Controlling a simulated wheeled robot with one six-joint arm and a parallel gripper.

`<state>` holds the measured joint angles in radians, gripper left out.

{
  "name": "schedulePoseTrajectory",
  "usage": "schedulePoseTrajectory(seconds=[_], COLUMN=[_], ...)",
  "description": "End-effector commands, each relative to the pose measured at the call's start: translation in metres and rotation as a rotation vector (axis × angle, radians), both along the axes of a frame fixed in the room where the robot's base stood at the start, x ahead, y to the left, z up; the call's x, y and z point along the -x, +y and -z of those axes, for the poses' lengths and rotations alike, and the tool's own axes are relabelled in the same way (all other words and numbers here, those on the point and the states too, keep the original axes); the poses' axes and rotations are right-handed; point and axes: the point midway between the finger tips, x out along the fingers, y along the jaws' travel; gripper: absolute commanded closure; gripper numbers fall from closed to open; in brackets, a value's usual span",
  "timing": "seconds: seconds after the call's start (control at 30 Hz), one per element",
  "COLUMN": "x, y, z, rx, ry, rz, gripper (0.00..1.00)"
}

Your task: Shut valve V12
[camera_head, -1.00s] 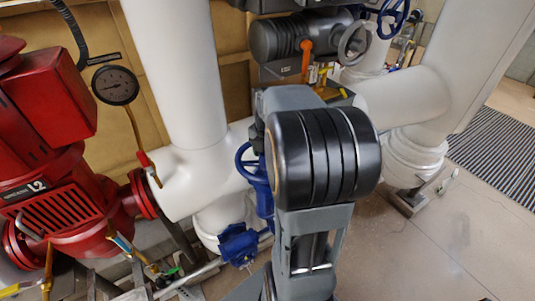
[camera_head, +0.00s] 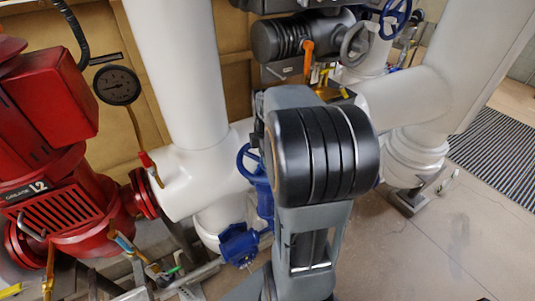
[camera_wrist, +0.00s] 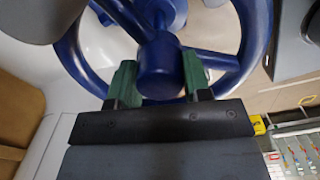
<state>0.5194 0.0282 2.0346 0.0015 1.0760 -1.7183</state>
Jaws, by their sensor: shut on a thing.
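A blue handwheel fills the upper part of the wrist view, with a round hub (camera_wrist: 160,68), spokes and a thick rim (camera_wrist: 257,40). My gripper (camera_wrist: 159,85) has its two green fingers on either side of the hub, shut on the wheel. Exactly which part of the wheel is pinched is hard to tell. In the head view my arm hides the gripper. Part of a blue handwheel (camera_head: 243,163) on a blue valve body (camera_head: 264,195) shows just left of my arm. No V12 label is readable.
White pipes (camera_head: 180,75) rise behind my arm. Another blue handwheel (camera_head: 397,12) is at the top right. Bare floor (camera_head: 440,245) lies to the right, with a striped grating (camera_head: 497,145).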

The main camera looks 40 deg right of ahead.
Motion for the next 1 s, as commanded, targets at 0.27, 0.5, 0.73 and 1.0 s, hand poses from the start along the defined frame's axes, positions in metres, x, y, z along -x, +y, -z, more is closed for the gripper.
schedulePoseTrajectory(seconds=[0.27,0.5,0.73,1.0], x=[0.0023,0.0022,0.0023,0.0025], y=[0.001,0.0009,0.0008,0.0009], z=[0.0052,0.0053,0.0053,0.0049], rx=[-0.005,-0.004,-0.003,-0.002], ry=[0.012,0.012,0.012,0.013], rz=[0.294,0.62,0.758,1.151], gripper=[0.82,0.82,0.82,0.82])
